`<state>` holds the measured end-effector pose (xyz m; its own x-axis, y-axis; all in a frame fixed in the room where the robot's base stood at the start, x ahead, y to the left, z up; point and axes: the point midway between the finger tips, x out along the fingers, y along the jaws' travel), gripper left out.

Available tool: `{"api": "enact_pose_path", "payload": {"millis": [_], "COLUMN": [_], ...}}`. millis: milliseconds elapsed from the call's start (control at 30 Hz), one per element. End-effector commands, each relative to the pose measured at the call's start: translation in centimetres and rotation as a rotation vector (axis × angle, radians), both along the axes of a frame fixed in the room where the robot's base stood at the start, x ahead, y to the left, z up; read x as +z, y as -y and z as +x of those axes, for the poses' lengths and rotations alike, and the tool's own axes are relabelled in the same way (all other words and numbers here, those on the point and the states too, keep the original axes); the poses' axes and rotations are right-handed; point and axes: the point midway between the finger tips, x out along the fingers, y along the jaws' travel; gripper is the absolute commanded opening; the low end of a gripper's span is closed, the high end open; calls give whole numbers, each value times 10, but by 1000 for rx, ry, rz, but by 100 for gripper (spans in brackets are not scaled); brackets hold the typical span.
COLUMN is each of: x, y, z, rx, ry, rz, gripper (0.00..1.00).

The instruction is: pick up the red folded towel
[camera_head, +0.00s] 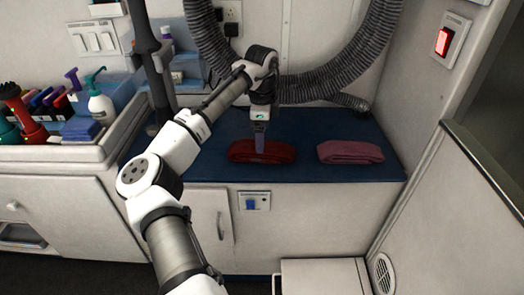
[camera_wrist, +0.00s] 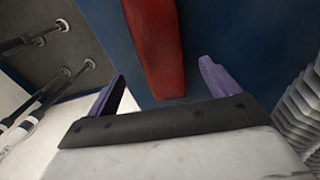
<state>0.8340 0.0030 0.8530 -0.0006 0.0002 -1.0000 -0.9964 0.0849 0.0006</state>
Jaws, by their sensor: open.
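The red folded towel (camera_head: 243,151) lies flat on the blue mat (camera_head: 215,129) in the head view. My gripper (camera_head: 260,143) points down at it from above, and its fingers overlap the towel in that view. In the wrist view the red towel (camera_wrist: 156,45) runs up from between the two purple fingers of my gripper (camera_wrist: 160,85). The fingers are spread wide and hold nothing. Whether the fingertips are level with the towel or above it, I cannot tell.
A pink folded towel (camera_head: 350,152) lies to the right on the same mat. A ribbed grey hose (camera_head: 325,87) hangs behind my gripper. A counter at left holds a pump bottle (camera_head: 101,104) and several other bottles. The wall (camera_head: 440,215) bounds the right.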

Motion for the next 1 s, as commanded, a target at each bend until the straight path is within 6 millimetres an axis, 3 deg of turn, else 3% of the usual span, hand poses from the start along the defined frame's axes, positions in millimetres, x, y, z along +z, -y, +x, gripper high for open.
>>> {"api": "enact_pose_path", "payload": {"millis": [333, 667, 1000], "x": [-45, -52, -52], "y": [1, 1, 1], "z": [1, 1, 1], "rx": [0, 0, 0], "ry": [-1, 0, 0], "rz": [1, -1, 0], "gripper": [87, 86, 41]}}
